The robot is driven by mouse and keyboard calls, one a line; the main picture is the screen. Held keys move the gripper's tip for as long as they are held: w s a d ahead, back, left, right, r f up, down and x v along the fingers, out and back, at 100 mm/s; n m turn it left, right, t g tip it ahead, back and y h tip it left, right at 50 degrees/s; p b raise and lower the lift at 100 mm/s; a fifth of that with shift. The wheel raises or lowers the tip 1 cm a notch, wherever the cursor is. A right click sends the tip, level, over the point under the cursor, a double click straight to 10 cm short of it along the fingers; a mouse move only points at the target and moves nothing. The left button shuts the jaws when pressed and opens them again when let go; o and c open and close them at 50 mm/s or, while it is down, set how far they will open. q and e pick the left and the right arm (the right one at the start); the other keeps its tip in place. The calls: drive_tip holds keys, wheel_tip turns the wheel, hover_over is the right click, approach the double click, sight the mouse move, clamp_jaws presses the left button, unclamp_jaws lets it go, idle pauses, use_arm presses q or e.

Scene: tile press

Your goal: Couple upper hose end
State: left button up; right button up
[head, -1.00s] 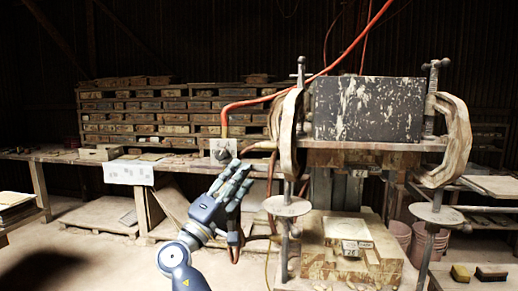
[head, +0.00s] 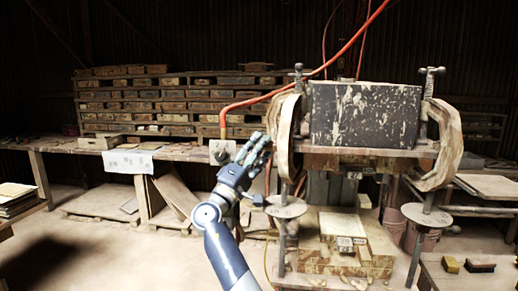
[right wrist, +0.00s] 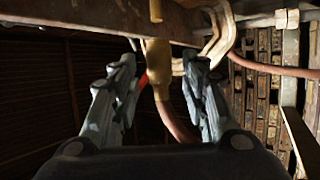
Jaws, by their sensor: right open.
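My right gripper (head: 256,150) is open beside the left column of the press, in front of the wooden frame. In the right wrist view its two fingers (right wrist: 160,88) are spread. A tan hose end (right wrist: 157,68) with a reddish hose (right wrist: 172,118) below it shows in the gap between them, farther off; I cannot tell whether either finger touches it. In the head view, the gripper hides this hose part. An orange hose (head: 330,62) runs from the top down to a grey plate (head: 222,151) left of the gripper. My left gripper is not in view.
The press has a dark scuffed block (head: 365,115) and pale curved side frames (head: 440,145). A long bench (head: 80,147) and stacked wooden trays (head: 160,105) are behind.

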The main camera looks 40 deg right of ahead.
sight(272, 150)
drive_tip(key=c, duration=0.9)
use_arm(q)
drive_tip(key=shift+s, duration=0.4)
use_arm(e)
clamp_jaws()
drive_tip(key=shift+s+d+f, duration=0.15)
drive_tip(key=shift+s+d, duration=0.05)
drive_tip(key=shift+s+d+b, duration=0.8)
drive_tip(key=shift+s+b, duration=0.05)
drive_tip(key=shift+s, duration=0.2)
drive_tip(key=shift+d, duration=0.1)
drive_tip(key=o, duration=0.6)
unclamp_jaws()
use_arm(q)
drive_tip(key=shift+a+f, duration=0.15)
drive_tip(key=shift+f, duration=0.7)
use_arm(e)
drive_tip(key=o, duration=0.3)
drive_tip(key=shift+s, duration=0.15)
